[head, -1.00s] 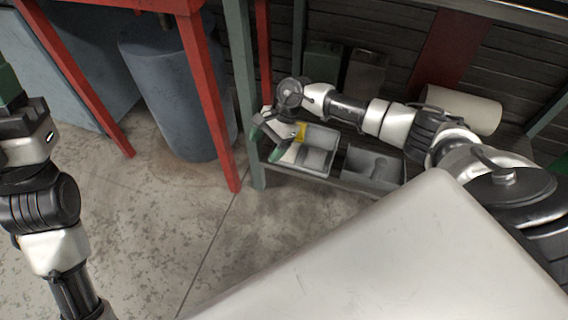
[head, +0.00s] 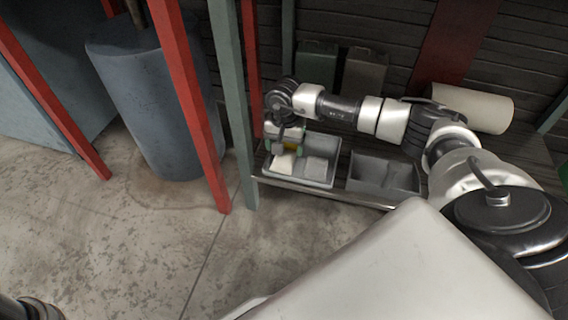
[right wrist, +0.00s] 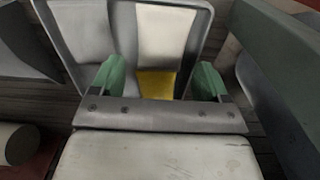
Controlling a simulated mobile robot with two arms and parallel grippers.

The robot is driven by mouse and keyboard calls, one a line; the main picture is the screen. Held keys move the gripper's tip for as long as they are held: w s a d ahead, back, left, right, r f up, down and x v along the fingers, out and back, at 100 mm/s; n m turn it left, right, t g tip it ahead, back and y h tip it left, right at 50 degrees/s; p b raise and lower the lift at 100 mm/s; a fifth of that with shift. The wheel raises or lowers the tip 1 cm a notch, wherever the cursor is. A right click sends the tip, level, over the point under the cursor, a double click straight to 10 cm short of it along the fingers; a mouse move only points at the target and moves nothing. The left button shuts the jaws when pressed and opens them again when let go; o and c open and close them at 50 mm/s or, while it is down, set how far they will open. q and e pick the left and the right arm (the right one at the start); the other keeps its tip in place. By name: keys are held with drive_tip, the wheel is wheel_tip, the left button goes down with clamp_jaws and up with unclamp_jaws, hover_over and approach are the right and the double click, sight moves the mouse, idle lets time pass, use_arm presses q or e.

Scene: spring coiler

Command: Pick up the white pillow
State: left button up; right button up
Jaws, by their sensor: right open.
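A whitish, flat-looking piece (head: 284,164), which may be the white pillow, lies in the left part of a grey bin on the low shelf. In the right wrist view a pale piece (right wrist: 160,32) lies in a bin compartment beyond the fingers, with a yellow patch (right wrist: 155,84) nearer. My right gripper (head: 287,150) is over that bin, pointing down, with its green fingertips apart. In the right wrist view the gripper (right wrist: 160,80) is open with nothing between its fingertips. My left gripper is out of view.
A second grey bin (head: 383,173) stands to the right on the shelf (head: 330,196). A pale roll (head: 472,108) lies behind my right arm. A green-grey post (head: 232,100) and a red leg (head: 188,95) stand left of the bin, near a blue-grey barrel (head: 150,105).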

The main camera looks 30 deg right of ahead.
sight(284, 157)
drive_tip(key=f+b, duration=0.3)
drive_tip(key=f, duration=0.1)
drive_tip(key=shift+a+f, duration=0.15)
drive_tip(key=shift+a, duration=0.05)
drive_tip(key=c, duration=0.7)
